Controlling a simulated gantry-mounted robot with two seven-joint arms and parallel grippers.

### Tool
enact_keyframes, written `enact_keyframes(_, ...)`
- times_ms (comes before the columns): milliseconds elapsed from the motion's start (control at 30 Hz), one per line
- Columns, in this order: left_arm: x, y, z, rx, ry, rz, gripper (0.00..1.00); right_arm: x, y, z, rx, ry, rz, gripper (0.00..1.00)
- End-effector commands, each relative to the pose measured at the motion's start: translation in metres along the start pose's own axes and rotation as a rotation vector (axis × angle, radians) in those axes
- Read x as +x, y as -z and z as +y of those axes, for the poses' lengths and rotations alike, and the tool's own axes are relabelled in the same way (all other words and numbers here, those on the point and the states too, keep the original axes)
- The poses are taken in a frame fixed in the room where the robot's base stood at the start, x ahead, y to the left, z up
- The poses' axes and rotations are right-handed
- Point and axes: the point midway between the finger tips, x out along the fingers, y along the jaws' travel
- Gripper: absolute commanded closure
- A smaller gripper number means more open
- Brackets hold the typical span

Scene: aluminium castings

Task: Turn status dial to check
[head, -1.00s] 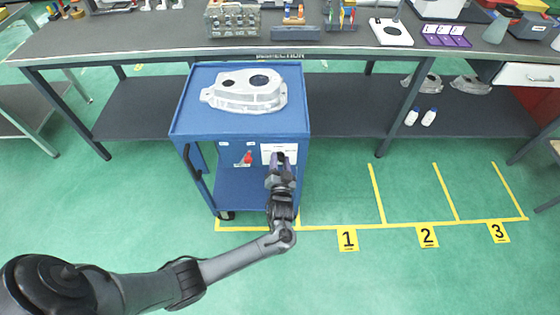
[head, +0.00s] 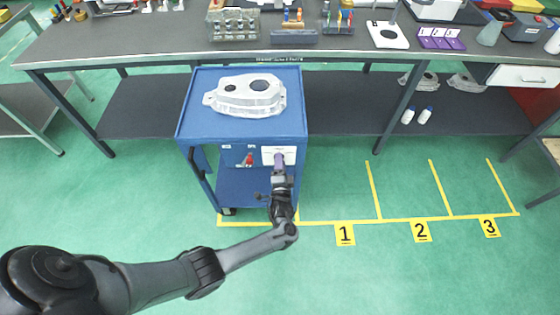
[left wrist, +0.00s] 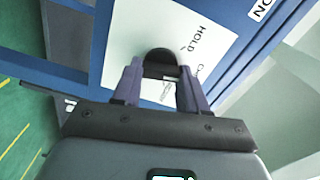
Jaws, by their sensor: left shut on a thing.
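The status dial is a dark rounded knob (left wrist: 159,58) on a white plate (left wrist: 128,40) lettered HOLD, with a partly covered word beginning "CH". The white plate (head: 290,153) is on the front of the blue cart (head: 190,128). My left gripper (head: 279,160) reaches the plate from the front. In the left wrist view its purple fingers (left wrist: 160,76) are on either side of the knob and shut on it. The knob's pointer and part of the lettering are hidden. My right gripper is in neither view.
A grey casting (head: 246,95) lies on the cart top. A small red part (head: 249,159) is on the cart front, left of the plate. A long workbench (head: 340,57) stands behind. The green floor right of the cart is clear, with yellow-lined bays.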

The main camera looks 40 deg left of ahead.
Motion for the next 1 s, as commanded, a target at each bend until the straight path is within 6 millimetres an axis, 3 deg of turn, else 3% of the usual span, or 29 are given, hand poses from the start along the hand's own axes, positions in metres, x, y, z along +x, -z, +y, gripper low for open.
enact_keyframes(400, 0.0001, 0.0008, 0.0, 0.185, 0.001, 0.001, 0.88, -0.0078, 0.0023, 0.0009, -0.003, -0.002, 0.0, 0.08)
enact_keyframes(933, 0.0, 0.0007, 0.0008, 0.208, 0.001, 0.001, 0.88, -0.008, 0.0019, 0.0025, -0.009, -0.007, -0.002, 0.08)
enact_keyframes(967, 0.0, 0.0007, 0.0008, 0.208, 0.001, 0.001, 0.54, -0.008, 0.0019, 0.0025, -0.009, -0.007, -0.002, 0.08)
enact_keyframes(1000, 0.0, 0.0007, 0.0008, 0.208, 0.001, 0.001, 0.48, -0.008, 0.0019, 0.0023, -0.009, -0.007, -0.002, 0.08)
